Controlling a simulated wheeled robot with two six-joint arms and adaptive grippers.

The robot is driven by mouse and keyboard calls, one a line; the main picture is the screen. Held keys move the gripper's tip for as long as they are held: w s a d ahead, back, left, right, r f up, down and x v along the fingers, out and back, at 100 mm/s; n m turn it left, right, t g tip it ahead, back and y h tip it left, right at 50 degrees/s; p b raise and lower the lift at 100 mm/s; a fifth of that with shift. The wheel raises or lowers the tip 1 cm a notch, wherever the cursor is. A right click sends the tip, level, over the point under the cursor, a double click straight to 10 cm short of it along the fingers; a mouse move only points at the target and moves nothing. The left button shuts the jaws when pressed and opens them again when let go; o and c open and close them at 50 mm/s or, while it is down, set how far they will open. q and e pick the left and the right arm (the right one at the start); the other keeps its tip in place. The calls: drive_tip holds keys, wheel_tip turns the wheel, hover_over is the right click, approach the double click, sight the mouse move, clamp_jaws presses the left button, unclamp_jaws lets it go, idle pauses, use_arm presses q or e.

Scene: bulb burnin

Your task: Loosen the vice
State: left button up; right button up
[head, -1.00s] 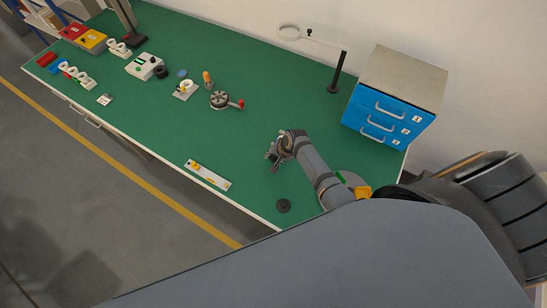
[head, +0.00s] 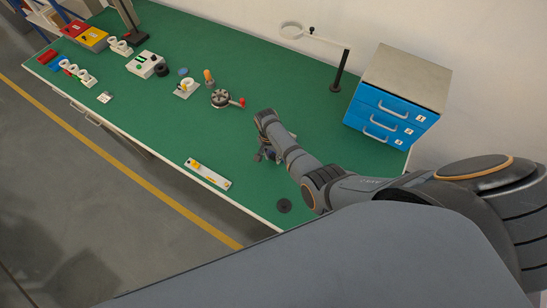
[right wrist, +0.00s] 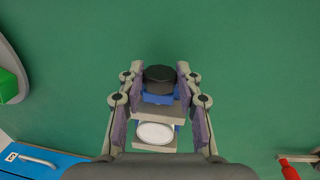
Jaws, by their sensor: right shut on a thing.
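The vice shows in the right wrist view as a small blue and grey body (right wrist: 158,110) with a dark, roughly round knob (right wrist: 160,76) on one end. A white oval piece (right wrist: 155,133) sits at its near end; I cannot tell what it is. My right gripper (right wrist: 159,84) has its two fingers on either side of the knob and is shut on it. In the head view my right gripper (head: 267,153) points down at the bench, and the vice is mostly hidden by it and the arm. My left gripper is not in view.
Blue drawers (head: 385,122) stand at the bench's right end, beside a black post (head: 338,72). A round device with a red-tipped handle (head: 222,99) is left of my gripper. A light strip (head: 207,174) and black disc (head: 284,206) lie near the front edge.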

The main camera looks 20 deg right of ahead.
drive_tip(key=shift+w+a+g+h+b, duration=0.1)
drive_tip(key=shift+g+h+b, duration=0.4)
drive_tip(key=shift+g+b, duration=0.15)
drive_tip(key=o, duration=1.2)
drive_tip(key=shift+c, duration=0.2)
drive_tip(key=v, duration=1.2)
